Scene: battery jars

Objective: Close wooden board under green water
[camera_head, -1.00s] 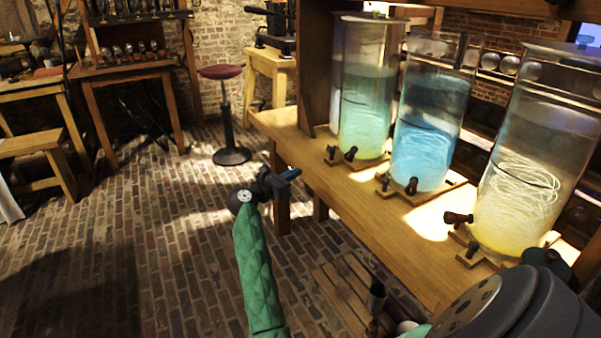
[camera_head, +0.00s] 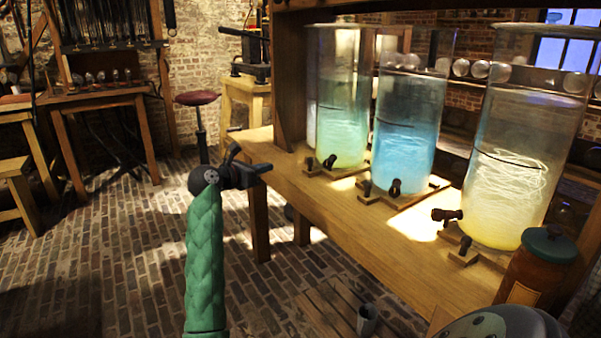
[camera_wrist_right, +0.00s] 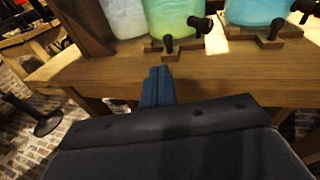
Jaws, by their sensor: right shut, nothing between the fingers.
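The jar of green water (camera_head: 343,110) stands at the back of the wooden table, left of the blue jar. A thin wooden board (camera_head: 318,169) with a dark knob sticks out toward the front beneath it; in the wrist view the board (camera_wrist_right: 154,49) and its knob (camera_wrist_right: 167,44) lie just beyond my fingers. A dark tap (camera_wrist_right: 200,25) sits on the jar above the board. My right gripper (camera_head: 264,168) is shut and empty at the table's left front; in the wrist view its blue fingertips (camera_wrist_right: 159,72) appear close to the board; contact cannot be told. My left gripper is out of view.
The blue jar (camera_head: 408,125) and yellow jar (camera_head: 515,160) stand to the right, each with a tap and board. A brown jar with green lid (camera_head: 545,265) is at the lower right.

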